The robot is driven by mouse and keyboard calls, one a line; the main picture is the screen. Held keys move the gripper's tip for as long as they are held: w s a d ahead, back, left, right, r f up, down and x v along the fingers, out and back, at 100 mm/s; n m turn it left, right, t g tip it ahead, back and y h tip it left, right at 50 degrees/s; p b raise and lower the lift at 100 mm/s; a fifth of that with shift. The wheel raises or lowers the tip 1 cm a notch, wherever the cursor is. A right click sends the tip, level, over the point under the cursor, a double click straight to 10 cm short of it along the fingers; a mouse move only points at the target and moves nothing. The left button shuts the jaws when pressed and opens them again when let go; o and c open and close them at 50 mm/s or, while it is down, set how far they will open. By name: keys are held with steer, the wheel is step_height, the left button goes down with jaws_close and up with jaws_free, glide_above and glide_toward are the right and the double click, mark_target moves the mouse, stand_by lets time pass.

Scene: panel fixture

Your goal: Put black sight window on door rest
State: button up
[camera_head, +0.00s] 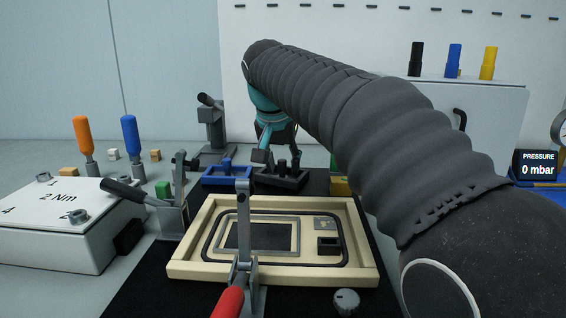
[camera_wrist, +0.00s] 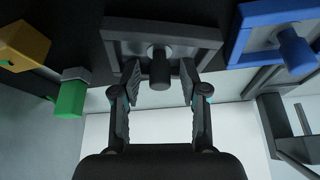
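The black sight window (camera_head: 283,180) is a dark rectangular frame with an upright knob, on the dark mat behind the beige fixture. In the wrist view the black sight window (camera_wrist: 200,34) lies straight ahead, its knob between my fingers. My gripper (camera_wrist: 160,76) is open, with a visible gap between each finger and the knob. I cannot tell for certain which part is the door rest; a white cabinet door (camera_head: 480,112) with a dark handle stands at the right.
A blue window (camera_head: 227,175) sits close left of the black one. A green block (camera_wrist: 70,98) and yellow block (camera_wrist: 28,45) are near its other side. The beige fixture (camera_head: 185,268) with a red-handled clamp (camera_head: 229,302) stands in front. A grey post (camera_head: 213,130) rises behind.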

steer(key=shift+r, duration=0.1)
steer(key=p+v, duration=0.2)
steer(key=v, duration=1)
steer(key=shift+p, duration=0.35)
